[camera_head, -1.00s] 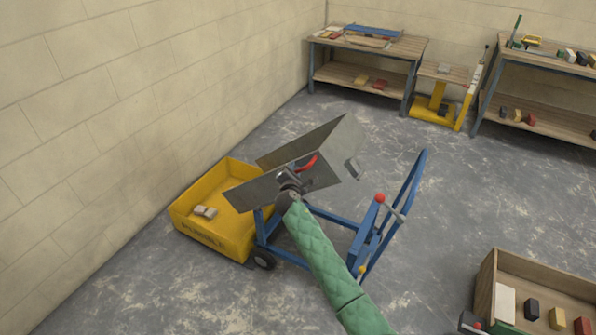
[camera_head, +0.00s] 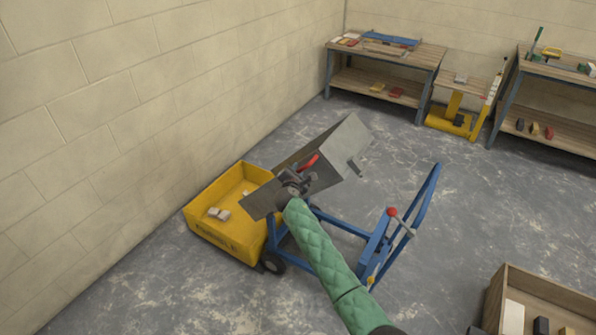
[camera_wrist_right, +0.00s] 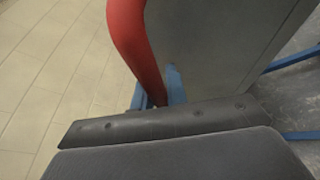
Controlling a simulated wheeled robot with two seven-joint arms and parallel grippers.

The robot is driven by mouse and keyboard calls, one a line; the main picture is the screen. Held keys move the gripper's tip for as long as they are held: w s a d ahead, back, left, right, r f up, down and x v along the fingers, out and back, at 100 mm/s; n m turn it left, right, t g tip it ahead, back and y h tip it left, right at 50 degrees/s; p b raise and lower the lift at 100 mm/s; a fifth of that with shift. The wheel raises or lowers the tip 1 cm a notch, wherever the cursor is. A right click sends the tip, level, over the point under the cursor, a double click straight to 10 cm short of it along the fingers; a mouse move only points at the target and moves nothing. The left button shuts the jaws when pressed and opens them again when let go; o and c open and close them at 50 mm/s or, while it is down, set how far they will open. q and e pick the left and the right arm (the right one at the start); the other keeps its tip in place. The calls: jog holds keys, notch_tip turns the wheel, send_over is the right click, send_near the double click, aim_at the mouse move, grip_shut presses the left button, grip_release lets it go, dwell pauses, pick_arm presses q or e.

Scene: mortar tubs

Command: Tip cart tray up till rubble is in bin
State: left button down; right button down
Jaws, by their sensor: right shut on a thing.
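The grey metal cart tray (camera_head: 345,147) is tilted steeply on its blue cart frame (camera_head: 345,222), its low end over the yellow rubble bin (camera_head: 222,241). Pale rubble pieces (camera_head: 219,213) lie in the bin, with another light piece (camera_head: 246,192) near the tray's lip. My right gripper (camera_head: 301,183) is at the tray's near side, shut on the red handle (camera_head: 309,162). The red handle (camera_wrist_right: 128,45) also shows in the right wrist view, rising from behind the dark finger beside the tray wall (camera_wrist_right: 215,40). The tray's inside is partly hidden. My left gripper is not in view.
A block wall (camera_head: 120,120) runs close behind the bin. The cart's push bar (camera_head: 424,205) and a red-knobbed lever (camera_head: 392,212) stand to the right. A wooden box (camera_head: 550,297) is at lower right.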

jog(key=c, duration=1.4)
grip_release()
